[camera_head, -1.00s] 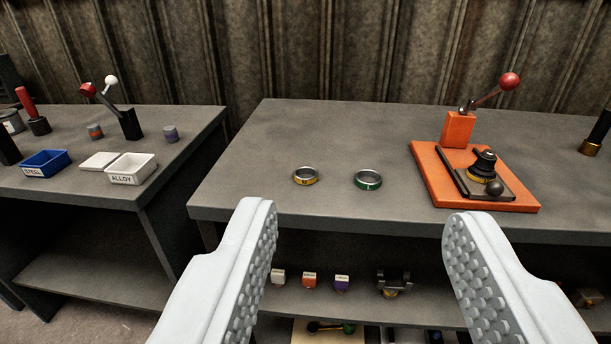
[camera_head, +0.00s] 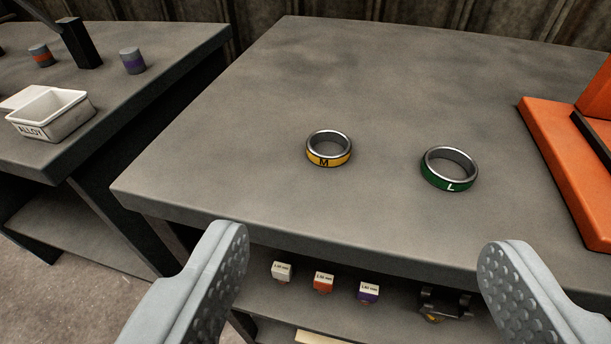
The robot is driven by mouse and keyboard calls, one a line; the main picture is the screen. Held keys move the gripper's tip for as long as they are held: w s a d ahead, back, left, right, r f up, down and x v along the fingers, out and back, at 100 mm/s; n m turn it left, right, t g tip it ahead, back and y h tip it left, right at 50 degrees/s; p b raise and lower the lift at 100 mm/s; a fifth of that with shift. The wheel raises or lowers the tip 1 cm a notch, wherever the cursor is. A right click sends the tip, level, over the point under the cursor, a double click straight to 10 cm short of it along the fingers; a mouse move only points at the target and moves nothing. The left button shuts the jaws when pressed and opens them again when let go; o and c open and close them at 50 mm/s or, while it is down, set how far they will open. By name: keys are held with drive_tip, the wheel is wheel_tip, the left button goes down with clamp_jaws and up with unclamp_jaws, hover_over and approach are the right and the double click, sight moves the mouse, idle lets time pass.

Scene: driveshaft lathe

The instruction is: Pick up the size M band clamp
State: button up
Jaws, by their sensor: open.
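The size M band clamp (camera_head: 328,161) is a metal ring with a yellow band marked M. It lies flat on the grey table near its front left part. A similar ring with a green band marked L (camera_head: 449,182) lies to its right, apart from it. My gripper (camera_head: 363,262) is open and empty. Its two pale grey fingers with studded pads stand wide apart at the bottom of the view, in front of the table edge. The M clamp shows beyond the fingers, a little left of the middle between them.
An orange base (camera_head: 566,165) stands at the right of the table. A shelf below holds small white, orange and purple blocks (camera_head: 324,283) and a dark fixture (camera_head: 445,303). At left, another table carries a white ALLOY bin (camera_head: 48,116). The table around both rings is clear.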

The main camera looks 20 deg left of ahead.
wheel_tip(320, 180, down, 4)
drive_tip(key=w+g, duration=0.1)
drive_tip(key=w, duration=0.2)
approach(328, 140)
drive_tip(key=shift+y, duration=0.3)
drive_tip(key=shift+d+x, duration=0.1)
drive_tip(key=shift+x, duration=1.1)
drive_tip(key=shift+d+x, duration=0.15)
drive_tip(key=shift+x, duration=1.05)
drive_tip(key=shift+c, duration=0.4)
drive_tip(key=c, duration=1)
